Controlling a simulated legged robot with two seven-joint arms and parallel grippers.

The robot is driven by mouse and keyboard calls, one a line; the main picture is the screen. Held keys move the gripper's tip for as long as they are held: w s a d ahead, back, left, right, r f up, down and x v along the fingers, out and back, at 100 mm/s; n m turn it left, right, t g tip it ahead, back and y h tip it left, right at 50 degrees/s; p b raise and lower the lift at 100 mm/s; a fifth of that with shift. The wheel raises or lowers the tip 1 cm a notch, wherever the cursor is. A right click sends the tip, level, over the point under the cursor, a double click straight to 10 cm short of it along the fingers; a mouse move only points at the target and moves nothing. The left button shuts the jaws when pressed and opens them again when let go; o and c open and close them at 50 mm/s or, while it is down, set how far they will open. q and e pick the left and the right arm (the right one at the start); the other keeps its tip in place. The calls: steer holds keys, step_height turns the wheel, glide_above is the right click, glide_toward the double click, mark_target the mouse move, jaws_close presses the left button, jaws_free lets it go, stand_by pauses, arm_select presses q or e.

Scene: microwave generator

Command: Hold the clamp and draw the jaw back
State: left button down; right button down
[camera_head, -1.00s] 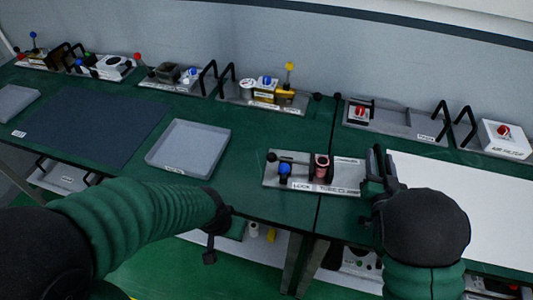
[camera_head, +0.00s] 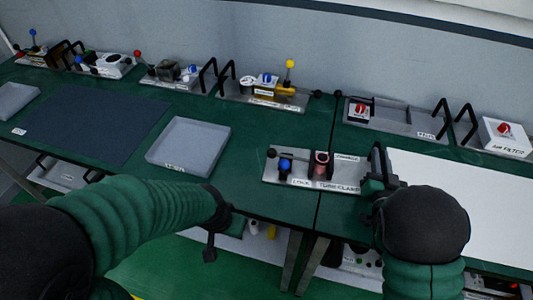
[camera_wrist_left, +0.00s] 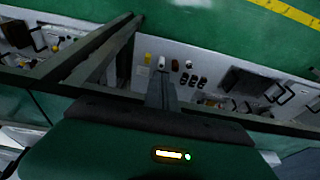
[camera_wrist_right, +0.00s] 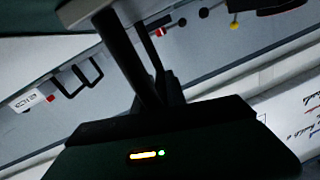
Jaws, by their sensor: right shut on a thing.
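The tube clamp (camera_head: 335,187) is a grey plate on the green bench, left of the white sheet. On it are a blue knob (camera_head: 285,166), a black ball-ended rod (camera_head: 271,153) and a pinkish tube (camera_head: 321,163) between dark jaws. My right gripper (camera_head: 377,168) is at the plate's right end, shut on what looks like its dark handle; the contact is mostly hidden. My left gripper (camera_head: 209,250) hangs off the bench's front edge, apart from the clamp. Its finger (camera_wrist_left: 161,88) shows, but not its opening.
A grey tray (camera_head: 190,120) and a dark mat (camera_head: 100,125) lie left of the clamp. Several fixtures with black handles line the wall, including a yellow-knobbed one (camera_head: 262,92) and an air filter (camera_head: 505,140). A lower shelf (camera_wrist_left: 205,65) holds small parts.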

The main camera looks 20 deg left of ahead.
arm_select(q)
steer(key=shift+a+f, duration=0.15)
steer(key=shift+a, duration=0.05)
stand_by(0.5)
